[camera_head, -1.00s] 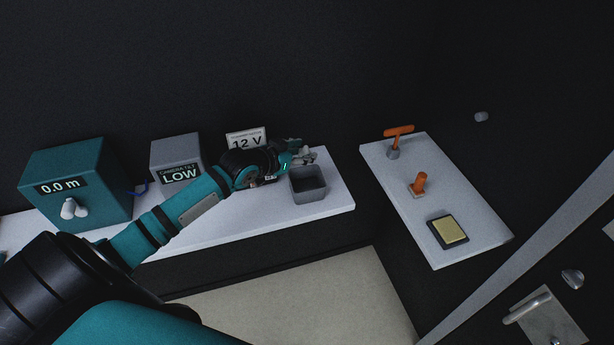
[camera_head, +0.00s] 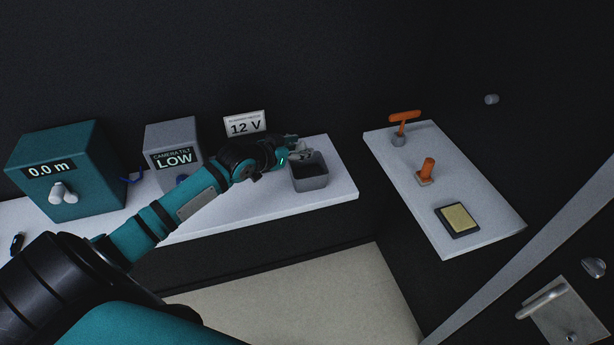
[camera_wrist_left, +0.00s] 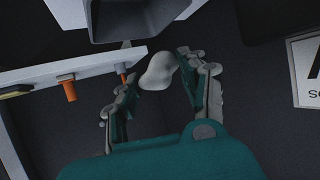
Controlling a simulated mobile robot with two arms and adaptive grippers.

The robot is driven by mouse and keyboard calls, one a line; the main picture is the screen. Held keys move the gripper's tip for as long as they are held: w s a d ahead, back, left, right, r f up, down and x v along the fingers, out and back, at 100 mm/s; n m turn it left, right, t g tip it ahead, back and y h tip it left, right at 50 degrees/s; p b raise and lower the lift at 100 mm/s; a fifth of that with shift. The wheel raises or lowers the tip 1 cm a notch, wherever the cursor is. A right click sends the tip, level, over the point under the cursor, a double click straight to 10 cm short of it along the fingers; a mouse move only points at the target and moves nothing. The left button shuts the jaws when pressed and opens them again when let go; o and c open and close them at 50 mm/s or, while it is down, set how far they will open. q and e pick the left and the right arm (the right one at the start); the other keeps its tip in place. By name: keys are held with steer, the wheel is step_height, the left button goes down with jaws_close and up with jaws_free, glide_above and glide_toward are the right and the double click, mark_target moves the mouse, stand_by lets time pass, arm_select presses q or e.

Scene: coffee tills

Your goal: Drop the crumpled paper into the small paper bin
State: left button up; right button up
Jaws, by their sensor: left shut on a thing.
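The crumpled paper (camera_wrist_left: 158,70) is a pale grey lump held between the fingertips of my left gripper (camera_wrist_left: 160,75) in the left wrist view. My left gripper also shows in the head view (camera_head: 297,151), at the back rim of the small paper bin. I cannot make out the paper clearly there. The small paper bin (camera_head: 311,184) is a grey, open-topped square box on the white counter. It also shows at the top of the left wrist view (camera_wrist_left: 143,33), partly cut off. My right gripper is not in view.
A 12 V sign (camera_head: 245,124) stands behind my gripper. A grey LOW box (camera_head: 172,140) and a teal 0.0 m box (camera_head: 60,150) stand to the left. A second shelf (camera_head: 480,195) on the right carries orange handles. Counter right of the bin (camera_head: 341,180) is clear.

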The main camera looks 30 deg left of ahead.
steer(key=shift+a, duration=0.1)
arm_select(q)
steer(key=o, duration=0.8)
steer(key=shift+s, duration=0.2)
steer(key=v, duration=1.1)
steer(key=shift+s+r, duration=0.2)
steer(key=shift+s, duration=0.1)
